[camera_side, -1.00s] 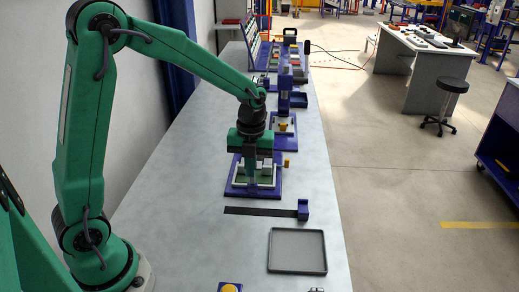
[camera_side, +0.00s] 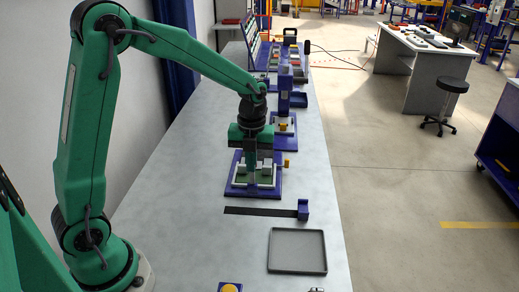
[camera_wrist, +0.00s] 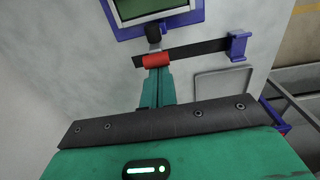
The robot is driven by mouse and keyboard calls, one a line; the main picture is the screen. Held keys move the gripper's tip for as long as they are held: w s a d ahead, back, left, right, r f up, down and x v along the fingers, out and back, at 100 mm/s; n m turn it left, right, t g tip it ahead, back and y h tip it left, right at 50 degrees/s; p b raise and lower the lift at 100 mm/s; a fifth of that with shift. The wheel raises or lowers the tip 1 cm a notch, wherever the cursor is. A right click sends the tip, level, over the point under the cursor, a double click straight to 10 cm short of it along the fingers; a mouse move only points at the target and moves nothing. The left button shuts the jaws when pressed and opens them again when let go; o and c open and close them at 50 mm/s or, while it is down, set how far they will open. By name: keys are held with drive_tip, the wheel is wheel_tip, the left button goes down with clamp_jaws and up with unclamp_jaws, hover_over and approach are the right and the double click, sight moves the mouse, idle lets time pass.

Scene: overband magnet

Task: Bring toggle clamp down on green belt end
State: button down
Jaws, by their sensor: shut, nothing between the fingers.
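The clamp fixture, a blue base plate (camera_side: 235,191) with a pale frame and green surface, sits on the bench under my gripper (camera_side: 252,172). In the wrist view, part of its blue frame (camera_wrist: 193,17) and the green panel (camera_wrist: 140,8) show at the top edge. A red cylinder (camera_wrist: 156,61), apparently the clamp's handle grip, lies at the tips of my gripper's teal fingers (camera_wrist: 158,76), with a black knob (camera_wrist: 154,33) just beyond it. My gripper is shut and empty. I cannot tell whether it touches the red grip. My fingers hide part of the clamp in the side view.
A dark strip (camera_side: 255,211) with a blue end block (camera_side: 303,209) lies in front of the fixture. A grey tray (camera_side: 297,250) is nearer the front. Another blue station (camera_side: 284,122) stands behind. The bench's left side is clear.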

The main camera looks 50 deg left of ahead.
drive_tip(key=shift+w+a, duration=0.2)
drive_tip(key=shift+w, duration=0.05)
drive_tip(key=shift+w+a+r, duration=0.2)
drive_tip(key=shift+w+a, duration=0.75)
drive_tip(key=shift+a, duration=0.05)
drive_tip(key=shift+w+a+f, duration=0.6)
drive_tip(key=shift+w+a, duration=0.3)
drive_tip(key=shift+w+a+f, duration=0.65)
drive_tip(key=shift+w+a, duration=0.2)
drive_tip(key=shift+w+a+f, duration=0.6)
drive_tip(key=shift+w+a, duration=0.3)
drive_tip(key=shift+r, duration=0.1)
drive_tip(key=w+a+r, duration=0.4)
drive_tip(key=w+a, duration=0.1)
drive_tip(key=shift+w+a+r, duration=0.2)
drive_tip(key=shift+w+a, duration=0.2)
